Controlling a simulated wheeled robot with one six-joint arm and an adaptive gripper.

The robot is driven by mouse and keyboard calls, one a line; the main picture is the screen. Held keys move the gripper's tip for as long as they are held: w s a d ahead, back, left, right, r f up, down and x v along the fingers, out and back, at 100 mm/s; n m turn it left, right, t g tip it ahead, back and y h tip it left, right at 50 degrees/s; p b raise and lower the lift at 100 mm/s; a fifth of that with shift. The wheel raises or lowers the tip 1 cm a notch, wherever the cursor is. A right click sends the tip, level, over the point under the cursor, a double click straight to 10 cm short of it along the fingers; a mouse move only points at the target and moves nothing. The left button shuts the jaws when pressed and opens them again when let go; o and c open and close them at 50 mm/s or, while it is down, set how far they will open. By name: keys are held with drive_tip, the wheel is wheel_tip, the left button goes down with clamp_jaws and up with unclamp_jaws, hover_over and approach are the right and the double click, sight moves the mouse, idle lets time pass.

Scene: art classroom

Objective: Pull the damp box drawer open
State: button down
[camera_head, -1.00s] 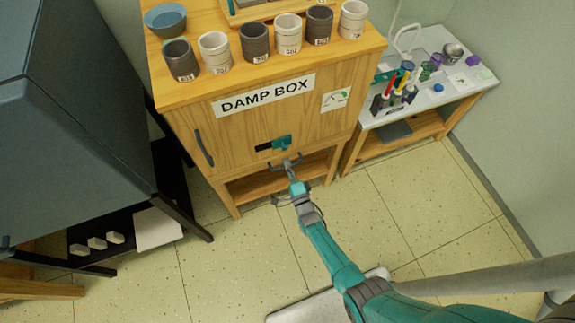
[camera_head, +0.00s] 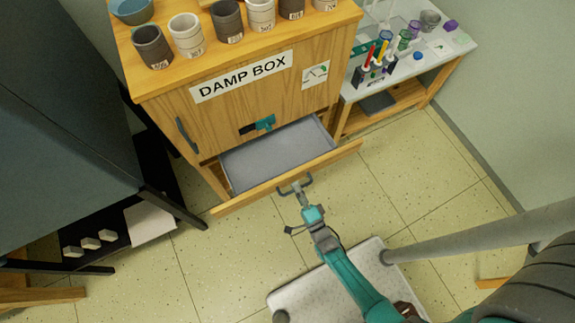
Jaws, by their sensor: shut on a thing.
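The damp box (camera_head: 215,101) is a wooden cabinet with a "DAMP BOX" label on its front. Its drawer (camera_head: 270,160) is pulled out below the door, showing an empty grey inside and a wooden front edge. My gripper (camera_head: 295,186) is at the middle of the drawer front, shut on the drawer handle. The handle itself is small and mostly hidden by the fingers.
Several dark and white cups (camera_head: 187,36) and a blue bowl (camera_head: 132,10) stand on the cabinet top. A side table (camera_head: 440,53) with tools is at the right. A dark grey unit (camera_head: 60,110) stands at the left. The tiled floor (camera_head: 400,170) in front is mostly clear.

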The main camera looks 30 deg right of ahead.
drive_tip(key=s, duration=0.6)
drive_tip(key=c, duration=1.2)
unclamp_jaws()
drive_tip(key=s+f, duration=0.1)
drive_tip(key=s, duration=0.6)
drive_tip(key=shift+s+f, duration=0.15)
drive_tip(key=shift+f, duration=0.1)
